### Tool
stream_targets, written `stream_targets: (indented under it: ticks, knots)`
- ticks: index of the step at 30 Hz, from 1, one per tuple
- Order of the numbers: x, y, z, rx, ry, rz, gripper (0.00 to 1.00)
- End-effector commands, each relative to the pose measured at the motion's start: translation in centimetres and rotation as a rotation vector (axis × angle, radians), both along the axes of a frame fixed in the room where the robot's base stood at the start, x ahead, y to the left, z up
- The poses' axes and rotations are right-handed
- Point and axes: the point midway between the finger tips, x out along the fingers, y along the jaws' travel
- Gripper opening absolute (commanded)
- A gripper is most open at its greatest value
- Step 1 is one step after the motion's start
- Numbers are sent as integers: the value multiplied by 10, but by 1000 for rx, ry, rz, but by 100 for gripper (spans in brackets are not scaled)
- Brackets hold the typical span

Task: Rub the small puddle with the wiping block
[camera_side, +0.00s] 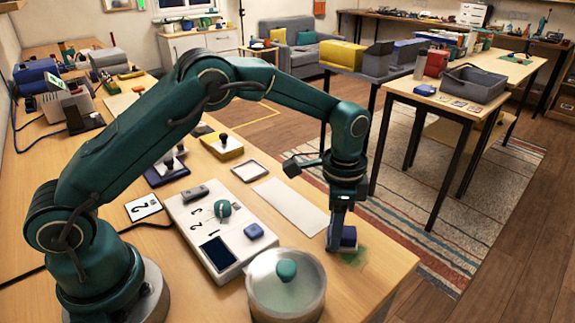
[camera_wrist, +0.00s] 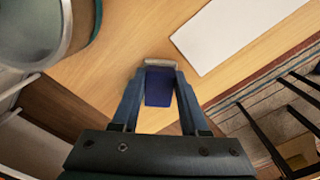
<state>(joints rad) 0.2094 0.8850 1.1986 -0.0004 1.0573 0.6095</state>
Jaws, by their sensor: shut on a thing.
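The wiping block is dark blue and shows in the side view (camera_side: 349,237) near the table's right edge. In the wrist view the block (camera_wrist: 158,90) sits between my fingers, with a pale grey strip at its far end. My gripper (camera_side: 339,238) points down and is shut on the block; it also shows in the wrist view (camera_wrist: 158,100). The small puddle is a faint green patch (camera_side: 352,258) on the wood, right under and in front of the block. The block is at or just above the puddle; contact is hard to tell. I cannot make out the puddle in the wrist view.
A lidded pot (camera_side: 286,292) with a teal knob stands left of my gripper. A white sheet (camera_side: 291,205) lies behind it. A white panel with a knob and a screen (camera_side: 215,232) is further left. The table's edge is close on the right.

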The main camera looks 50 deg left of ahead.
Motion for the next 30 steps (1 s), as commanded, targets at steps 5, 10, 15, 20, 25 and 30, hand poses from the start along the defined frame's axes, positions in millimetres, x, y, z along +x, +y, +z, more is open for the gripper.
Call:
stream_targets:
  ticks: [5, 10, 15, 20, 25, 30]
  knots:
    - [-1, 4, -2, 0, 1, 0, 0]
    - [0, -1, -3, 1, 1, -2, 0]
    - [-1, -16, -3, 0, 3, -4, 0]
    - [-1, -29, -2, 0, 4, -3, 0]
    - [-1, -34, -2, 0, 4, -1, 0]
    - [-1, -44, -1, 0, 4, -4, 0]
